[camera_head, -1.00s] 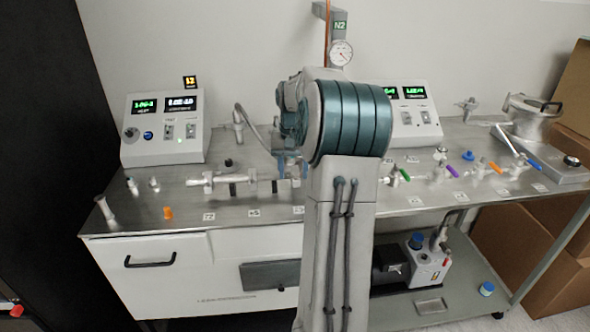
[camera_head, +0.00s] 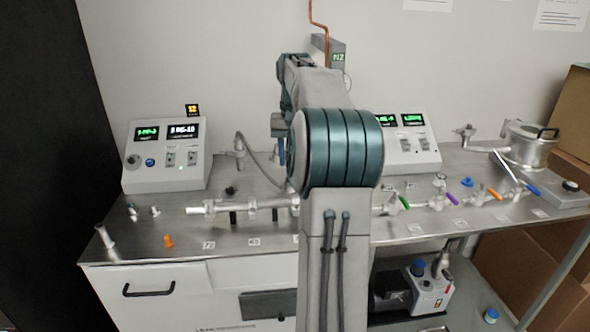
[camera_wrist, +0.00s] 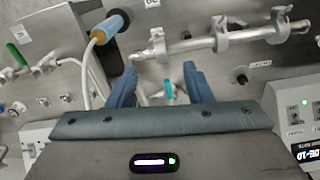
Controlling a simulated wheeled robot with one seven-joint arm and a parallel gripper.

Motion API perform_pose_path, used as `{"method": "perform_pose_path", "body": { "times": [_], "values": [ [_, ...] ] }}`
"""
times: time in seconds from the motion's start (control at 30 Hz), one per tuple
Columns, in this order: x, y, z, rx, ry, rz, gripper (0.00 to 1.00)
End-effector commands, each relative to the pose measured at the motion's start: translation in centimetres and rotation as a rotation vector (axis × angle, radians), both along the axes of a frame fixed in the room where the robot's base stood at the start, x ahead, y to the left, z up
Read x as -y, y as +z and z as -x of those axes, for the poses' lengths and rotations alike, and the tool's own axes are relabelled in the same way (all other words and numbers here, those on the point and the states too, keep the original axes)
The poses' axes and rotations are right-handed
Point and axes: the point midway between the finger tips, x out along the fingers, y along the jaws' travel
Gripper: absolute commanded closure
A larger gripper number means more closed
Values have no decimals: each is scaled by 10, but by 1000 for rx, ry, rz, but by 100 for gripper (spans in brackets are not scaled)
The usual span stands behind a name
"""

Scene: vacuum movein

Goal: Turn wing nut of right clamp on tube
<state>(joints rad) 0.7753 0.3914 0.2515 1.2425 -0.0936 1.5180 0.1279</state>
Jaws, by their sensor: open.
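The metal tube (camera_wrist: 195,46) runs across the top of the wrist view, with clamps along it. The clamp at its left end in that view (camera_wrist: 159,44) lies just beyond my fingertips; a middle clamp (camera_wrist: 220,36) and another (camera_wrist: 282,25) sit farther right. The wing nuts are too small to tell apart. My gripper (camera_wrist: 161,70) is open and empty, its two blue fingers above the bench and short of the tube. A small teal handle (camera_wrist: 168,90) shows between the fingers, lower down. In the head view the tube (camera_head: 235,205) shows, its right part hidden behind my arm.
A yellow and blue piece on a white hose (camera_wrist: 112,25) is close to the left finger in the wrist view. A control box (camera_head: 165,155) stands at the left and another (camera_head: 412,140) behind my arm. Valves with coloured handles (camera_head: 450,197) line the right.

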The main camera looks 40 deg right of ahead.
Motion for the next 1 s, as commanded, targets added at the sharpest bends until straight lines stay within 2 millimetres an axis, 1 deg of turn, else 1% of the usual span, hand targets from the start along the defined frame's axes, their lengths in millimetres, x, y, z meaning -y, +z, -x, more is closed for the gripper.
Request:
{"method": "perform_pose_path", "body": {
  "times": [0.1,0.4,0.47,0.53,0.57,0.67,0.7,0.77,0.8,0.87,0.9,0.97,1.0],
  "values": [
    [0,7,0,1,1,0,54],
    [0,7,0,0,1,0,54],
    [-3,7,0,1,5,2,54],
    [-13,7,0,1,22,6,54],
    [-20,8,0,3,34,11,54],
    [-54,8,2,11,91,32,54],
    [-72,7,5,16,121,41,54],
    [-101,4,12,28,170,58,54],
    [-120,2,18,36,203,68,54],
    [-146,-3,30,50,252,81,54],
    [-163,-7,39,61,284,89,54],
    [-187,-15,54,79,330,98,54],
    [-202,-20,65,92,360,102,54]
  ]
}}
